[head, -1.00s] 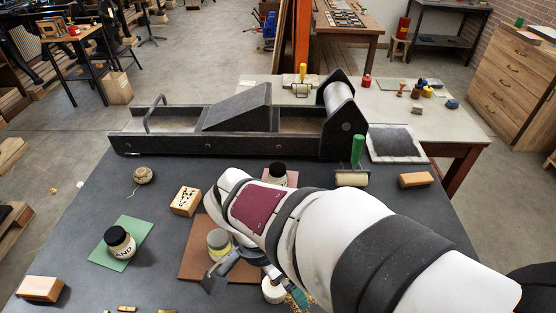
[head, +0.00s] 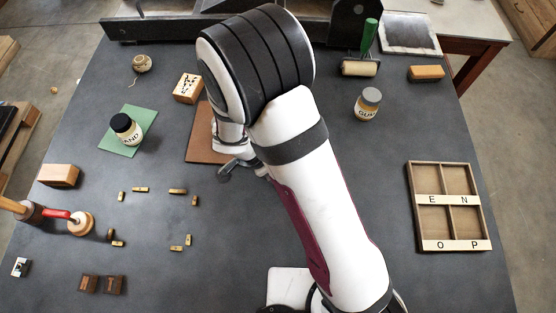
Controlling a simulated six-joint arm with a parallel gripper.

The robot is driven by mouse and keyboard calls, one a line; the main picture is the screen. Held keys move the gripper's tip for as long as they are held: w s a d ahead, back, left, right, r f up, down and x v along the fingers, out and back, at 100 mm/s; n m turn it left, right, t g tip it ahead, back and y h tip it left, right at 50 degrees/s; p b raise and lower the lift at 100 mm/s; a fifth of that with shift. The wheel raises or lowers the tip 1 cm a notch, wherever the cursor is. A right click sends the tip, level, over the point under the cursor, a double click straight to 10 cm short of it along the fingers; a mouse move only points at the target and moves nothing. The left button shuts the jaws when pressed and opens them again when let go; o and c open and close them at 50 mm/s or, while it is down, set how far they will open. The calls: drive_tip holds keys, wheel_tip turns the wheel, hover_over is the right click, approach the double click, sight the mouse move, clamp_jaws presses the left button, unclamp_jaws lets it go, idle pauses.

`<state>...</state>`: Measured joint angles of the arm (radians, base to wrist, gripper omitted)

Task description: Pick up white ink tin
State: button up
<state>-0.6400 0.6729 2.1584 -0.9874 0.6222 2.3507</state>
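No tin that I can identify as the white ink tin shows now; my arm covers much of the table's middle. My gripper (head: 240,168) shows only in part below my white wrist, low over the front of the brown mat (head: 199,147). Its grey finger parts point down to the left. The arm hides the rest of it, so its opening and anything between its fingers cannot be seen.
A jar marked SAND (head: 126,129) stands on a green mat (head: 147,117) at left. A grey-lidded jar (head: 368,103) stands right of my arm. Small brass pieces (head: 178,191) lie at front left.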

drive_tip(key=shift+d+f, duration=0.1)
drive_tip(key=shift+f, duration=0.05)
clamp_jaws()
idle(0.4)
